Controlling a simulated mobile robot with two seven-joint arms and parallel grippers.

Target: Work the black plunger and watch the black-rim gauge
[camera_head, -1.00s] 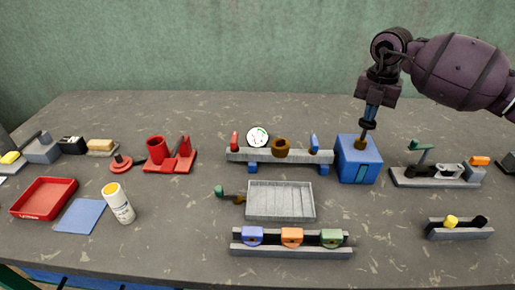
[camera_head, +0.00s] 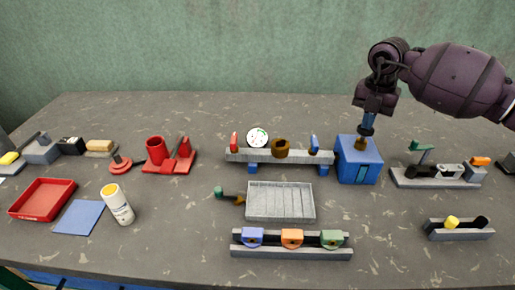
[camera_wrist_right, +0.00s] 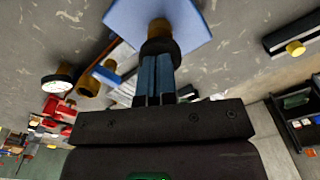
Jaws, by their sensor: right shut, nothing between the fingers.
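The blue box (camera_head: 358,166) stands right of centre with a brass collar (camera_head: 361,144) on top. The black plunger (camera_head: 366,132) sits on that collar, and its black cap (camera_wrist_right: 160,46) shows in the right wrist view. My right gripper (camera_head: 367,125) points down with its blue fingers shut and empty, their tips at the plunger's top, seemingly touching it. The black-rim gauge (camera_head: 257,138) has a white face and stands behind the grey rail; it also shows in the right wrist view (camera_wrist_right: 57,83). Its needle is too small to read. My left gripper is out of view.
The grey rail (camera_head: 242,156) beside the box carries red and blue levers and a brass cup (camera_head: 280,148). A grey tray (camera_head: 280,215) and a rail of coloured blocks (camera_head: 291,253) lie in front. A lever fixture (camera_head: 435,182) stands to the right.

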